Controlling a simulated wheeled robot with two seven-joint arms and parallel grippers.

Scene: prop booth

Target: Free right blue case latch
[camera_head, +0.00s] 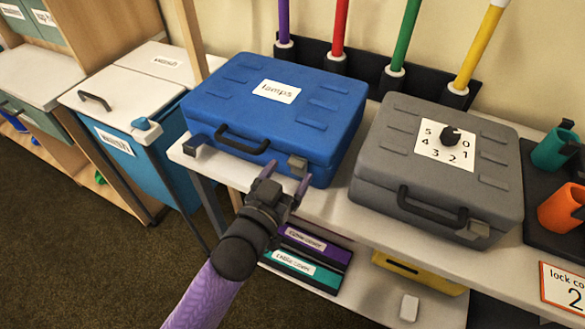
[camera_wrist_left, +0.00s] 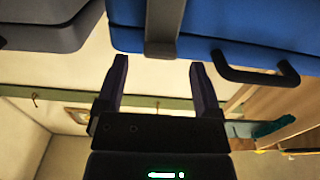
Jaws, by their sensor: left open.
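The closed blue case (camera_head: 240,95) with a "lamps" label lies on the white shelf. Its right latch (camera_head: 297,165) is a grey block on the front edge, right of the black handle (camera_head: 242,140). A left latch (camera_head: 197,143) sits at the front left corner; whether it is fastened I cannot tell. My left gripper (camera_head: 286,177) is open and empty just in front of the right latch. In the left wrist view the latch (camera_wrist_left: 165,28) lines up with the gap between my left fingers (camera_wrist_left: 160,65), at or just beyond the tips. My right gripper is not in view.
A grey case (camera_head: 395,165) with a dial stands close on the right. Below are labelled boxes (camera_head: 315,245) and a yellow box (camera_head: 420,272). Coloured poles (camera_head: 340,25) stand behind. A blue bin (camera_head: 150,165) is left; teal and orange cups (camera_head: 560,210) are far right.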

